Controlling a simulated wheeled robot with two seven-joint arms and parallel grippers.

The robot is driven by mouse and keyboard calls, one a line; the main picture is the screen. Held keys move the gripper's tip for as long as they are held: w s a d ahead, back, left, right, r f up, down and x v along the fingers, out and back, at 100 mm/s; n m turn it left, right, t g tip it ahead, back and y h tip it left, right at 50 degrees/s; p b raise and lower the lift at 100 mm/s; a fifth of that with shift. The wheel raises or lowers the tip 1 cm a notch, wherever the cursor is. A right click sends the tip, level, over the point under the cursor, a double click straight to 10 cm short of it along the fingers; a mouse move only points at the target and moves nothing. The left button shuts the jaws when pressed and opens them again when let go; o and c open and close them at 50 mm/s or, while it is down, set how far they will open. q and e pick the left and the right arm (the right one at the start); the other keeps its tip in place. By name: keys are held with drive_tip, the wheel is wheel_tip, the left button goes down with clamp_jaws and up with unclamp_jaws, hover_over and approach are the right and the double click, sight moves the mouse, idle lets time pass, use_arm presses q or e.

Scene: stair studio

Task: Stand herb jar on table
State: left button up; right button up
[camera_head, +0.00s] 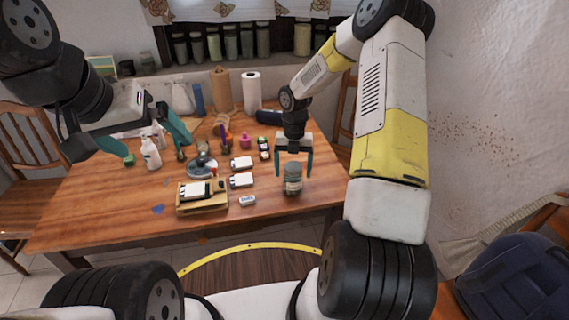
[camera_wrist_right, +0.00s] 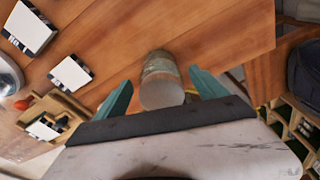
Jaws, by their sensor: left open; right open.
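The herb jar (camera_head: 293,180) is a small glass jar with a grey lid. It appears upright on the wooden table (camera_head: 110,213) near the front right edge. My right gripper (camera_head: 294,173) is open above it, with its fingers on either side of the jar. In the right wrist view the jar (camera_wrist_right: 161,82) lies between the open fingertips, with a gap on each side; I cannot tell whether either finger touches it. My left gripper (camera_head: 128,160) is open and empty above the left part of the table.
More cards (camera_head: 241,181), bottles (camera_head: 151,153) and paper rolls (camera_head: 251,92) stand farther back. The table's front left is mostly clear.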

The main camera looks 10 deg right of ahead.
drive_tip(key=r, duration=0.6)
drive_tip(key=shift+w+d+r, duration=0.1)
drive_tip(key=shift+w+r, duration=0.2)
drive_tip(key=shift+w, duration=0.05)
drive_tip(key=s+r+m+t, duration=0.2)
drive_tip(key=s+r+m, duration=0.4)
drive_tip(key=r+m, duration=0.3)
drive_tip(key=s+r+m+t, duration=0.2)
drive_tip(key=s+r+m, duration=0.45)
drive_tip(key=r, duration=0.35)
drive_tip(key=s+a+r+m+t+y, duration=0.1)
drive_tip(key=s+r+m, duration=0.2)
drive_tip(key=s+m, duration=0.3)
drive_tip(key=s+a+r+m+t, duration=0.1)
drive_tip(key=s+r+m+t, duration=0.1)
drive_tip(key=s+m, duration=0.4)
drive_tip(key=r+m, duration=0.1)
drive_tip(key=m, duration=0.4)
drive_tip(key=shift+s+a+r+t+y, duration=0.25)
drive_tip(key=shift+s+r+t+y, duration=0.05)
drive_tip(key=shift+s+y, duration=0.1)
